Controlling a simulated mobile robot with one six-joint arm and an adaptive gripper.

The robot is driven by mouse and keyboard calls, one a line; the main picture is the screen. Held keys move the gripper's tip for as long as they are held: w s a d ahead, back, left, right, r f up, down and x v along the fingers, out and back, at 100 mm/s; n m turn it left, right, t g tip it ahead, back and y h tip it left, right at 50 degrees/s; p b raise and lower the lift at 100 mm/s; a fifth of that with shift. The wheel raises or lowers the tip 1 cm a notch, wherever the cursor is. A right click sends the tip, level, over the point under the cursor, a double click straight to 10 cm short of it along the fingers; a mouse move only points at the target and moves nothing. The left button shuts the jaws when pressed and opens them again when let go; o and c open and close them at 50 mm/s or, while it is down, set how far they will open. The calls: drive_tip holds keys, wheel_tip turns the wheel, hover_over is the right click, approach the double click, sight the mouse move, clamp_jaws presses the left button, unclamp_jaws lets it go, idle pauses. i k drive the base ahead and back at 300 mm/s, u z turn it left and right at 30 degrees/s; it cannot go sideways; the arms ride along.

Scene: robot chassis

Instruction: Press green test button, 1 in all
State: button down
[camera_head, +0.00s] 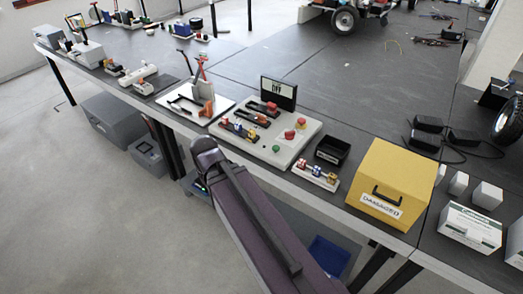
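A small green button (276,149) sits near the front edge of a white control panel (258,152) on the dark workbench. Two red buttons (290,135) stand on the same panel to its right and behind it.
A yellow box labelled "DAMAGED" (393,182) stands right of the panel, with a black bin (332,150) between. A white board with red and black tools (196,104) lies to the left. The bench behind the panel is mostly clear.

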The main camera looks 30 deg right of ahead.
sight(276, 148)
drive_tip(key=u, duration=0.35)
drive_tip(key=k, duration=1.45)
drive_tip(key=z, duration=0.8)
drive_tip(key=i, duration=0.95)
drive_tip(key=u, duration=0.05)
